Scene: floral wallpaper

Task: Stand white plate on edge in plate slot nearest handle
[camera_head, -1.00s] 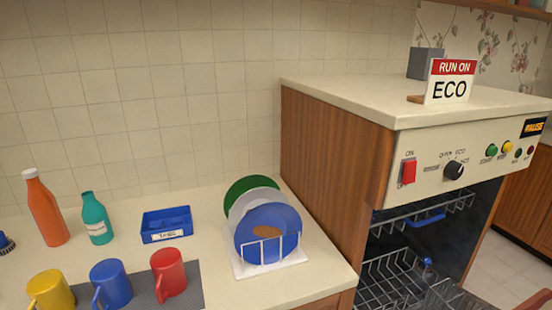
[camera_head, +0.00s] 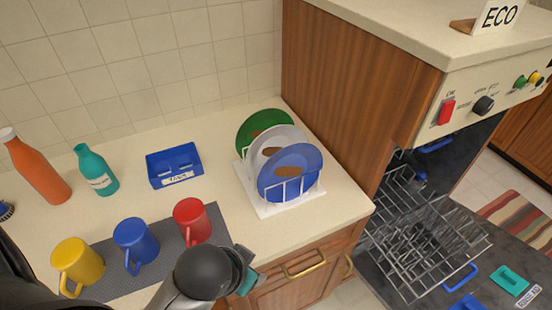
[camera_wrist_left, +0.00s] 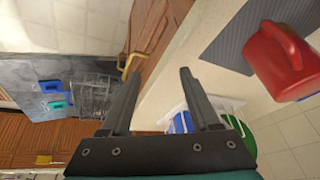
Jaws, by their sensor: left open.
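The white plate (camera_head: 270,139) stands on edge in a white dish rack (camera_head: 279,209) on the counter, between a green plate (camera_head: 257,124) and a blue plate (camera_head: 303,160). Brown marks show on the plates. The blue plate covers much of the white one. The open dishwasher's lower wire rack (camera_head: 415,226) has a blue handle (camera_head: 461,278) at its front; single slots are too small to tell apart. My left gripper (camera_wrist_left: 158,75) is open and empty, in front of the counter edge and short of the dish rack. My right gripper is not in view.
Red (camera_head: 192,221), blue (camera_head: 135,245) and yellow (camera_head: 77,266) mugs stand on a grey mat near my left arm. A blue box (camera_head: 175,166) and two bottles stand behind. The dishwasher's wooden side panel (camera_head: 361,89) rises right of the dish rack. Its open door (camera_head: 400,289) lies low.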

